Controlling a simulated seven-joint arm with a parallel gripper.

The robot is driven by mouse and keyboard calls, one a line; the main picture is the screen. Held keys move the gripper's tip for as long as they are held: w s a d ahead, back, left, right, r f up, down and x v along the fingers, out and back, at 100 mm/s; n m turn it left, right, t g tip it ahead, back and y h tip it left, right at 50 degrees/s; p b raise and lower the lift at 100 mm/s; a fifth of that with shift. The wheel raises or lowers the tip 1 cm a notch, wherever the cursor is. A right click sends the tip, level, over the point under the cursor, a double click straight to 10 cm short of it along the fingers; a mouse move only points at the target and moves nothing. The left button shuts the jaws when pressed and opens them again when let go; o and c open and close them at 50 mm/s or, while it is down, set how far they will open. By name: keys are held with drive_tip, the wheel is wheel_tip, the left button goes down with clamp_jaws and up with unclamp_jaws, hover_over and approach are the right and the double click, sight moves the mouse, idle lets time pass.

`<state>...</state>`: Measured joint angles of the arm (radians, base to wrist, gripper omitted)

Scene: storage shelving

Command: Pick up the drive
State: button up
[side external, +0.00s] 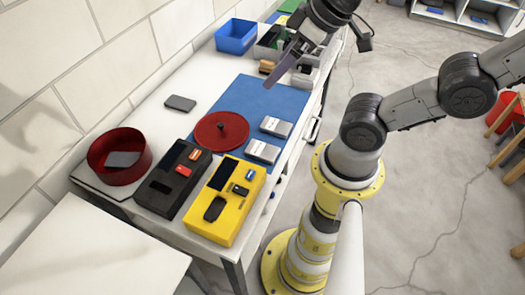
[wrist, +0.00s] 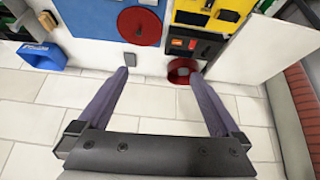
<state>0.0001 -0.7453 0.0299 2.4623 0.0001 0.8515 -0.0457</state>
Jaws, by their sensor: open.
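Several items look like drives, and I cannot tell which one is meant. A dark grey flat slab (side external: 180,103) lies on the white table near the wall, also in the wrist view (wrist: 130,59). Two silver boxes with labels, one farther (side external: 276,127) and one nearer (side external: 262,151), lie on the blue mat (side external: 276,97). A grey slab (side external: 122,159) lies in the round red bin (side external: 104,145). My gripper (side external: 271,79) is above the table's far part, apart from all of these. In the wrist view its fingers (wrist: 158,73) are spread with nothing held.
A red disc (side external: 221,130) lies on the mat. A black case (side external: 166,190) and a yellow case (side external: 225,215) with small items stand at the near end. A blue bin (side external: 236,37) stands at the far end. The wall (side external: 90,65) borders the table.

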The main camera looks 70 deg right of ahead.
drive_tip(key=w+f+g, duration=0.1)
drive_tip(key=w+f, duration=0.2)
drive_tip(key=w, duration=0.2)
drive_tip(key=g, duration=0.5)
hover_over(262, 150)
wheel_tip(262, 150, down, 17)
drive_tip(key=shift+m, duration=0.3)
drive_tip(key=f, duration=0.6)
drive_tip(key=shift+a+f, duration=0.25)
drive_tip(key=shift+f, duration=0.05)
drive_tip(key=shift+d+f, duration=0.15)
drive_tip(key=shift+f, duration=1.4)
drive_tip(key=shift+d+f, duration=0.15)
drive_tip(key=shift+f, duration=1.35)
drive_tip(key=c, duration=1.5)
drive_tip(key=shift+r, duration=5.05)
